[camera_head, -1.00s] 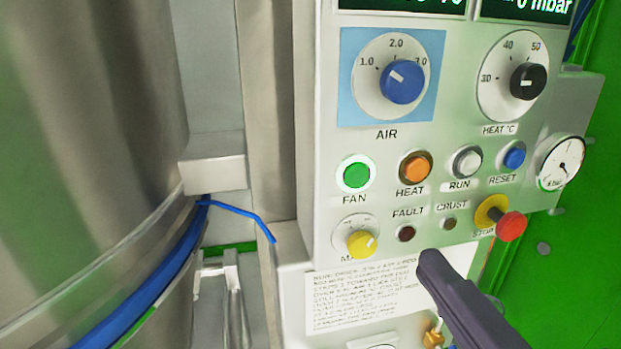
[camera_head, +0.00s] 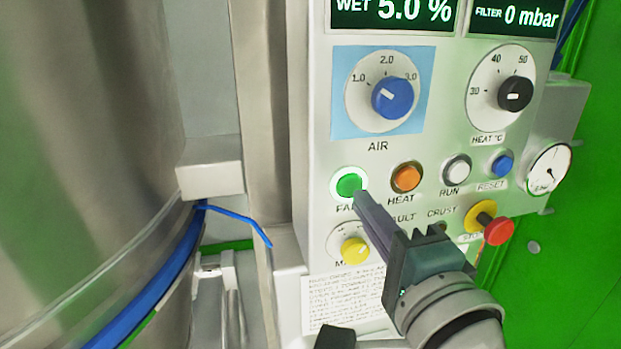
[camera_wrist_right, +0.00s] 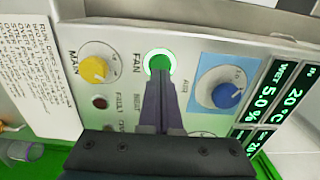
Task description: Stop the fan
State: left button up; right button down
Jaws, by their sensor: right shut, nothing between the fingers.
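The green FAN button (camera_head: 349,184) sits on the left of the control panel's button row, with a bright ring around it. It also shows in the right wrist view (camera_wrist_right: 159,63), where the ring looks lit. My right gripper (camera_head: 361,196) is shut and empty. Its fingertips are at the lower right edge of the FAN button and cover part of the FAN label. In the wrist view the tips (camera_wrist_right: 159,80) overlap the button's near edge. I cannot tell whether they touch it. My left gripper is not recognisable in view.
The orange HEAT button (camera_head: 406,177), white RUN button (camera_head: 456,169) and blue RESET button (camera_head: 502,163) are to the right. The yellow MAIN knob (camera_head: 355,250) is below FAN. The red STOP button (camera_head: 498,231) sticks out. The blue AIR knob (camera_head: 394,97) is above. A steel vessel (camera_head: 80,120) stands left.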

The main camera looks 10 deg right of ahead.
jog(key=shift+w, duration=1)
